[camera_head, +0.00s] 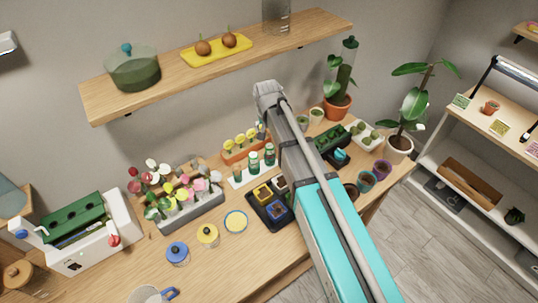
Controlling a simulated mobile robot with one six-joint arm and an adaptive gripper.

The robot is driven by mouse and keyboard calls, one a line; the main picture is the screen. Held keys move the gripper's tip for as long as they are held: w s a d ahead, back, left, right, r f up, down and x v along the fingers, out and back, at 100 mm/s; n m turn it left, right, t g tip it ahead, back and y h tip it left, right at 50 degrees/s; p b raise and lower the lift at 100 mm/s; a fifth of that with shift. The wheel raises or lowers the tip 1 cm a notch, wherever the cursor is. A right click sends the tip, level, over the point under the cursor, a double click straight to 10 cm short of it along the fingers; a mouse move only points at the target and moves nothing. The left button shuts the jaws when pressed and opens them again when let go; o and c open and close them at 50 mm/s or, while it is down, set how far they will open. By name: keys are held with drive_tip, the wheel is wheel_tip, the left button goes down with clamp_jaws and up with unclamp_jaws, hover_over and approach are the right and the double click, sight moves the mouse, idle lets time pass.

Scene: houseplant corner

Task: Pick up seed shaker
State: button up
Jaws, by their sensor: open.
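I cannot tell for sure which thing is the seed shaker. My arm rises from the lower right to the middle of the picture and covers part of the table. My gripper does not show.
A wooden shelf (230,63) with a green pot (133,69) and yellow tray (216,50) hangs above the table (240,265). A flower rack (190,215), dark tray (262,221) and several potted plants crowd the table. The front table strip is mostly clear.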

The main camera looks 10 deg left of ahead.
sight(270, 146)
drive_tip(key=shift+w+f+b, duration=0.2)
drive_tip(key=shift+f+b, duration=0.85)
drive_tip(key=shift+f, duration=0.1)
drive_tip(key=shift+w+f+b, duration=0.15)
drive_tip(key=shift+f+b, duration=0.85)
drive_tip(key=shift+f, duration=0.1)
drive_tip(key=shift+w+f+b, duration=0.2)
drive_tip(key=shift+f+b, duration=0.85)
drive_tip(key=shift+f, duration=0.1)
drive_tip(key=shift+f, duration=0.15)
drive_tip(key=shift+w+f+b, duration=0.2)
drive_tip(key=shift+f+b, duration=1)
drive_tip(key=shift+b, duration=0.1)
drive_tip(key=shift+w+f+b, duration=0.2)
drive_tip(key=shift+f+b, duration=1)
drive_tip(key=shift+b, duration=0.05)
drive_tip(key=c, duration=1.2)
